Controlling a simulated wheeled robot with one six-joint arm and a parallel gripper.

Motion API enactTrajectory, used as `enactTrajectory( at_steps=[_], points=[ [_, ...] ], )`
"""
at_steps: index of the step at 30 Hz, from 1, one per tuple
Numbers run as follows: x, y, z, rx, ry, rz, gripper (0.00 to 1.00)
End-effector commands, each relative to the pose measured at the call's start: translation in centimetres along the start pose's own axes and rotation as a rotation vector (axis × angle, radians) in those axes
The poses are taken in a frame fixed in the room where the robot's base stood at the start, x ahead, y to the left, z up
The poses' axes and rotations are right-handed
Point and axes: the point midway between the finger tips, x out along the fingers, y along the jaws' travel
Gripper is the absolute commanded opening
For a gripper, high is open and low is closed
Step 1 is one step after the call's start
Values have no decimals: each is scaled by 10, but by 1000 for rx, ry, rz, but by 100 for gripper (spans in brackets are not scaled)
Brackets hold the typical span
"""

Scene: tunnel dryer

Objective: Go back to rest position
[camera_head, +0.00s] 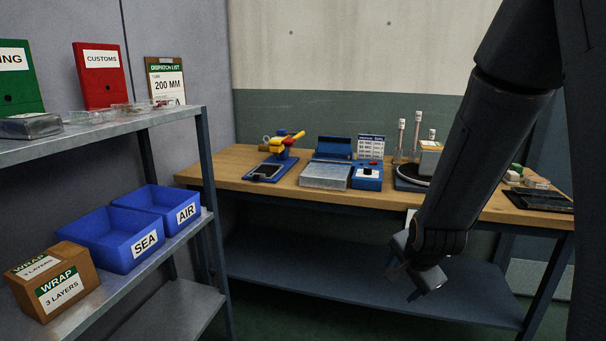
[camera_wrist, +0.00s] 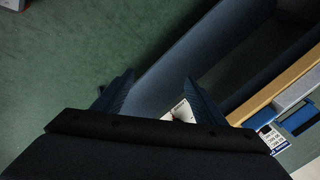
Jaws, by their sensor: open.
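My gripper (camera_head: 420,284) hangs in front of the workbench in the head view, pointing down and to the left, below the level of the bench top. Its two fingers also show in the wrist view (camera_wrist: 150,95), spread apart with nothing between them. The gripper is open and empty. In the wrist view, green floor lies beyond the left finger and the bench's lower shelf lies beyond the right one.
The wooden workbench (camera_head: 235,165) carries a blue and grey sealer (camera_head: 326,175), a scale and tubes. The metal shelf unit (camera_head: 150,122) at left holds blue SEA (camera_head: 112,240) and AIR (camera_head: 160,205) bins and a WRAP box (camera_head: 55,280). Green floor is clear between them.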

Motion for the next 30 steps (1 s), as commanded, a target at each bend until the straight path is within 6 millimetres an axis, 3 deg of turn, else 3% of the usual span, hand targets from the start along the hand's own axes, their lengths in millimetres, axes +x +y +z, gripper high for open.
enactTrajectory(
  at_steps=[1, 6, 13, 18, 30],
  points=[
    [-21, 8, 12, -119, -35, 40, 65],
    [-82, 50, 53, -560, -206, 172, 65],
    [-149, 99, 87, -994, -431, 252, 65],
    [-168, 114, 97, -1115, -506, 264, 65],
    [-168, 115, 97, -1124, -512, 264, 65]
  ],
)
